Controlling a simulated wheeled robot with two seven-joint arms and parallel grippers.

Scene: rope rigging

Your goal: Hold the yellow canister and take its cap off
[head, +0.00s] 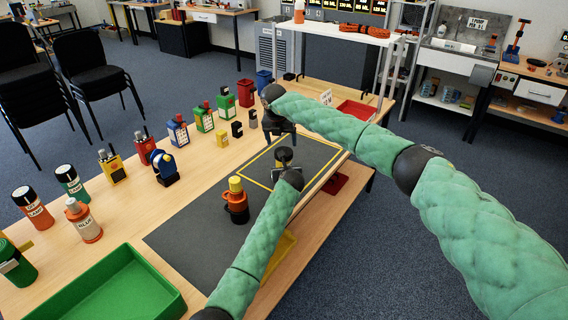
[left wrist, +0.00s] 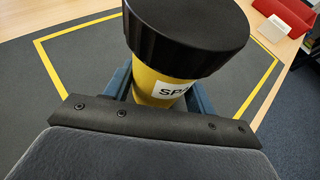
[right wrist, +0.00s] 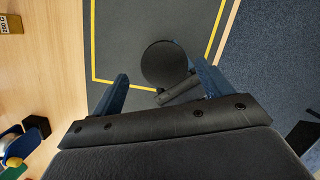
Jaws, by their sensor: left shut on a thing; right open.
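The yellow canister (left wrist: 160,88) is upright in the left wrist view, with a wide black cap (left wrist: 186,42) on top and a partly hidden white label. My left gripper (left wrist: 158,92) is shut on its body, below the cap. In the head view the cap (head: 284,155) shows just beyond my left wrist, and the canister body is mostly hidden. My right gripper (head: 279,130) is open above and beyond it, pointing down. In the right wrist view the round cap (right wrist: 165,63) lies between the open fingers, nearer the right one; I cannot tell the height gap.
A dark mat with a yellow outline (head: 326,168) lies under the grippers. A green tray (head: 115,290) is at the front left. Several cans and bottles line the table's left side.

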